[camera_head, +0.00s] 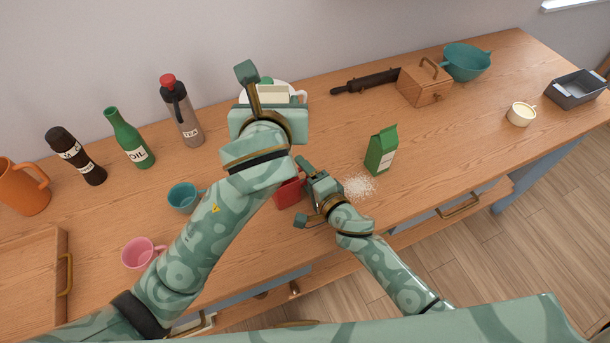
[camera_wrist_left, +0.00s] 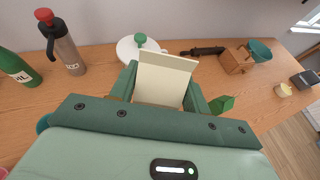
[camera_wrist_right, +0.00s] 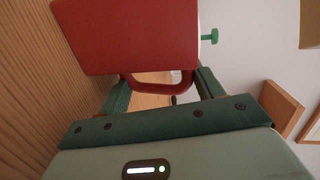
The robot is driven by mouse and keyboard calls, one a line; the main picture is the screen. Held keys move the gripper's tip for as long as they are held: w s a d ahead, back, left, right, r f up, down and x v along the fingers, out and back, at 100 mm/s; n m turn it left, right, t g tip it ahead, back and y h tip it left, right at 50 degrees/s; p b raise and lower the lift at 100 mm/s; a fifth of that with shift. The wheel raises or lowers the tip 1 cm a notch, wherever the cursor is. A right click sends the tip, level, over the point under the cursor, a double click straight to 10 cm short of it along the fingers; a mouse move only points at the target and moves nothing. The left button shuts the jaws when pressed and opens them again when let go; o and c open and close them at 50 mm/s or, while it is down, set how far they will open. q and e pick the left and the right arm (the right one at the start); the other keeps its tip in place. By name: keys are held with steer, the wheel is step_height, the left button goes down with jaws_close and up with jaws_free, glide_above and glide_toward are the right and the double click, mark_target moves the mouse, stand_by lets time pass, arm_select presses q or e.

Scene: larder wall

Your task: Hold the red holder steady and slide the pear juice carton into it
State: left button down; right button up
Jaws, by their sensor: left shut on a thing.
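The cream-coloured carton (camera_head: 272,95) is between the fingers of my left gripper (camera_head: 274,86), which is shut on it and holds it up toward the back of the counter. It also shows in the left wrist view (camera_wrist_left: 164,80); no label is readable there. The red holder (camera_head: 288,192) stands on the counter, partly hidden by my left arm. In the right wrist view the holder (camera_wrist_right: 130,35) shows a flat red side and a looped handle (camera_wrist_right: 158,88). My right gripper (camera_head: 302,192) is open at the holder, its fingers apart on either side of the handle.
White grains (camera_head: 359,187) lie right of my right gripper, near a green carton (camera_head: 381,152). A teal cup (camera_head: 183,197) and pink cup (camera_head: 141,253) stand left of my left arm. Bottles line the back left. A white round dish (camera_wrist_left: 128,50) is behind the carton.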

mark_target(260, 87)
arm_select(q)
steer(key=shift+m+h, duration=0.7)
steer(key=r, duration=0.1)
steer(key=w+a+r, duration=0.1)
steer(key=a+r, duration=0.1)
steer(key=shift+w+r, duration=0.15)
steer(key=shift+w, duration=0.2)
steer(key=shift+s+d+m+h, duration=0.1)
steer(key=shift+s+m+h, duration=0.15)
steer(key=shift+m+h, duration=0.3)
steer(key=f, duration=0.1)
steer(key=s+d+f+h, duration=0.1)
steer(key=f+m+g, duration=0.1)
steer(key=shift+s+d+f, duration=0.15)
steer(key=shift+s+d, duration=0.05)
steer(key=shift+d, duration=0.05)
step_height(260, 87, down, 6)
steer(key=shift+d+f, duration=0.1)
steer(key=shift+f+h, duration=0.25)
steer(key=shift+f, duration=0.15)
steer(key=shift+f, duration=0.2)
steer(key=shift+f, duration=0.4)
steer(key=c, duration=0.7)
jaws_free()
